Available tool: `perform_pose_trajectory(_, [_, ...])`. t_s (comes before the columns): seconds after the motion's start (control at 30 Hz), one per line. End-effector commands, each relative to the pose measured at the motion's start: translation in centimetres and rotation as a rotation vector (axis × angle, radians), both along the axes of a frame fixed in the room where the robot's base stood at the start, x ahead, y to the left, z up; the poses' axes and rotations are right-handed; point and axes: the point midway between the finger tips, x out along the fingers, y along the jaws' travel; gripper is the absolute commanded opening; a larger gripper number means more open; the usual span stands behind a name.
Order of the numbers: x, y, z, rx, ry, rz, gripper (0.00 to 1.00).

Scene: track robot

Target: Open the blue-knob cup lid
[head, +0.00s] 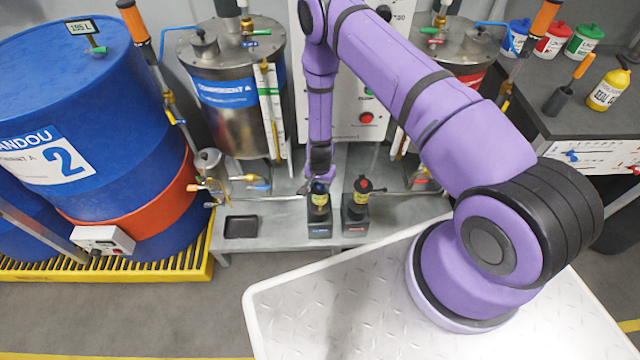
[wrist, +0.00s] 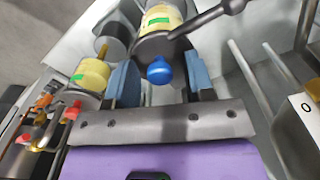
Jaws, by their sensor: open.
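The blue knob (wrist: 159,70) sits on a dark round lid (wrist: 152,47) in the wrist view. The lid covers the end of a yellowish cup (wrist: 162,17) with a green label. My gripper (wrist: 160,62) is open, with one finger on each side of the knob and a visible gap to each. In the head view my gripper (head: 319,184) is above the left black holder (head: 319,222), over the yellow cup (head: 320,200). It hides most of the lid and knob there.
A red-knob cup (head: 362,188) stands in a black holder just to the right. A dark lever with a ball (wrist: 208,16) reaches close to the blue-knob lid. Pipes and valves flank the bench. A black tray (head: 241,227) lies on the left.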

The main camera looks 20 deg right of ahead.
Motion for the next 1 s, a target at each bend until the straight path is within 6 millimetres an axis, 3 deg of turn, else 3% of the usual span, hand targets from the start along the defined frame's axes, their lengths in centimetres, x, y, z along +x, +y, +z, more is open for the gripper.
perform_pose_trajectory(0.07, [0.00, 0.00, 0.01, 0.000, 0.000, 0.000, 0.49])
perform_pose_trajectory(0.2, [-0.01, 0.01, 0.02, 0.000, 0.000, 0.000, 0.16])
perform_pose_trajectory(0.3, [-0.01, 0.01, 0.02, 0.000, 0.000, 0.000, 0.00])
perform_pose_trajectory(1.0, [0.49, -0.15, 0.72, 0.042, 0.131, 0.000, 0.00])
